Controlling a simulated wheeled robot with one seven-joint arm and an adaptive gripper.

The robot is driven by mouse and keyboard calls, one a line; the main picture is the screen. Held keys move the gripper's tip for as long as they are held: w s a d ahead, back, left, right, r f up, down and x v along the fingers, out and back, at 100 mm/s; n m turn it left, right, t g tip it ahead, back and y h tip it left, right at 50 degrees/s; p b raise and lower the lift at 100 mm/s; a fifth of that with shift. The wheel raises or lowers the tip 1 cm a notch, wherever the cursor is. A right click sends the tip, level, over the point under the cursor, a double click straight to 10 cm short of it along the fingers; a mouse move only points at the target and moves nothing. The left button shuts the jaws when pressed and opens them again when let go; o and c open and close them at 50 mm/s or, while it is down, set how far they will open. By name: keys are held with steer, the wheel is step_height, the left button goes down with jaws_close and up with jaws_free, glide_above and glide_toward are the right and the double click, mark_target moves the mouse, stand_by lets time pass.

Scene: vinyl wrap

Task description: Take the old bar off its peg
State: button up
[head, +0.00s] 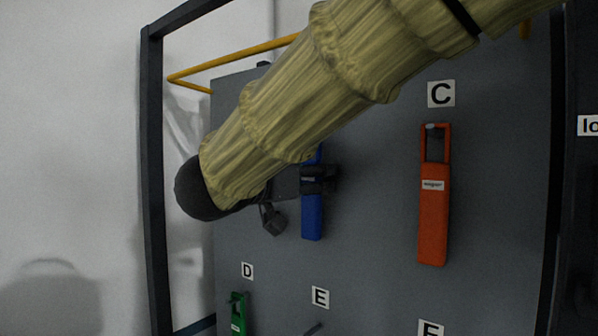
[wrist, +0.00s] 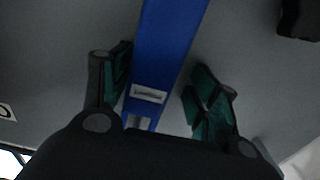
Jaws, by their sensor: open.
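A long blue bar (head: 312,218) hangs against the grey panel, its upper part and any peg hidden behind my sleeved arm. My gripper (head: 318,180) is at the bar's middle. In the wrist view the blue bar (wrist: 165,45), with a small white label, runs between the two dark green-padded fingers of my gripper (wrist: 160,75). The fingers are open, one on each side, with visible gaps to the bar. An orange bar (head: 433,215) hangs by its top loop on a peg (head: 433,130) under label C. Which bar is the old one I cannot tell.
A green bar (head: 238,312) hangs under label D at the lower left. A bare-looking peg (head: 313,329) shows under label E. A yellow rail (head: 235,56) juts from the panel top, and a dark frame post (head: 152,180) stands left.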

steer(key=s, duration=0.1)
steer(key=s+r, duration=0.1)
steer(key=shift+s+d+r, duration=0.15)
steer(key=shift+s+d, duration=0.05)
steer(key=shift+s, duration=0.15)
steer(key=shift+w+f, duration=0.25)
steer(key=shift+w, duration=0.25)
steer(key=shift+w+f, duration=0.2)
steer(key=shift+w, duration=0.25)
steer(key=shift+c, duration=0.2)
steer(key=shift+w+f, duration=0.1)
steer(key=shift+w, duration=0.15)
steer(key=c, duration=0.4)
steer(key=shift+s+r, duration=0.4)
steer(key=shift+s, duration=0.4)
steer(key=c, duration=0.8)
steer(key=shift+w+r+p, duration=0.2)
steer(key=shift+r+p, duration=0.5)
steer(key=shift+p, duration=0.1)
steer(key=shift+w, duration=0.15)
steer(key=shift+f, duration=0.1)
